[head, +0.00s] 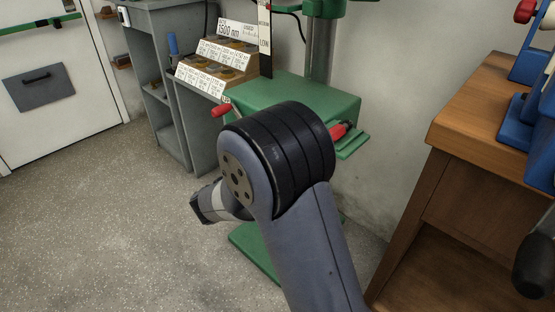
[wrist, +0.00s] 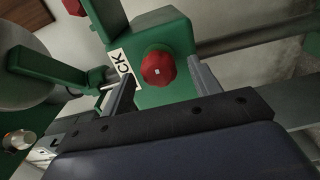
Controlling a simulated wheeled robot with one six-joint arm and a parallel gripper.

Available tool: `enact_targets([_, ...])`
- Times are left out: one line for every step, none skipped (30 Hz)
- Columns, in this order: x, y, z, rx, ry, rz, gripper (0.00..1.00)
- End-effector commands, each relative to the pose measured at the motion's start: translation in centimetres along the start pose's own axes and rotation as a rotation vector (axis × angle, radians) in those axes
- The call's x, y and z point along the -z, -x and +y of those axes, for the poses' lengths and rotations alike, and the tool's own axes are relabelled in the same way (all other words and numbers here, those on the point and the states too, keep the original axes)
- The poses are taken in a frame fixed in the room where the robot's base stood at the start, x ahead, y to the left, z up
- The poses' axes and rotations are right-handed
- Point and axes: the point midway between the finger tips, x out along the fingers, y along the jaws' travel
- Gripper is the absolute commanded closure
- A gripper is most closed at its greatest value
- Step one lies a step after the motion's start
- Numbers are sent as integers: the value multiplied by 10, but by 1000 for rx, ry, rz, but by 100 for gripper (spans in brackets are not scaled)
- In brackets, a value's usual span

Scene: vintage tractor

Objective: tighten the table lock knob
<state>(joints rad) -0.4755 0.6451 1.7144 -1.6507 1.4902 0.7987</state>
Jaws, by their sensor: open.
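A red, rounded knob (wrist: 158,70) with a small pale centre is on a green block (wrist: 167,30) in the wrist view. A white label (wrist: 125,66) beside it reads "CK", the rest being hidden. My gripper (wrist: 160,74) is open, with one finger to each side of the knob in the picture. I see no contact, and cannot tell how deep the knob lies between the fingers. In the head view my arm hides the gripper and part of the green machine table (head: 290,95). Red handle ends show left (head: 221,110) and right (head: 338,131) of my arm.
A grey bench (head: 165,80) with labelled trays stands left, and a wooden bench (head: 480,110) with blue equipment right. A green arm (wrist: 45,68) lies left of the fingers in the wrist view. Floor at left is clear.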

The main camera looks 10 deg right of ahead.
Motion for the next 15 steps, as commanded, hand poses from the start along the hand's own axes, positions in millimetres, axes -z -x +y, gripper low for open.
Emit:
enact_targets([0,0,0,0,0,0,41])
enact_targets([0,0,0,0,-1,0,41])
enact_targets([0,1,1,0,-1,1,41])
enact_targets([0,3,1,0,0,1,41])
enact_targets([1,5,1,0,0,2,41])
enact_targets([1,8,1,0,0,3,41])
enact_targets([1,12,2,0,1,4,41])
enact_targets([1,16,2,-1,1,4,41])
enact_targets([1,23,2,0,1,5,41])
enact_targets([1,29,2,0,1,5,41])
enact_targets([2,35,3,-1,1,7,41])
enact_targets([1,43,3,0,1,5,41])
enact_targets([2,49,3,0,1,7,41])
enact_targets([1,55,3,-1,1,6,41])
enact_targets([1,63,3,0,1,6,41])
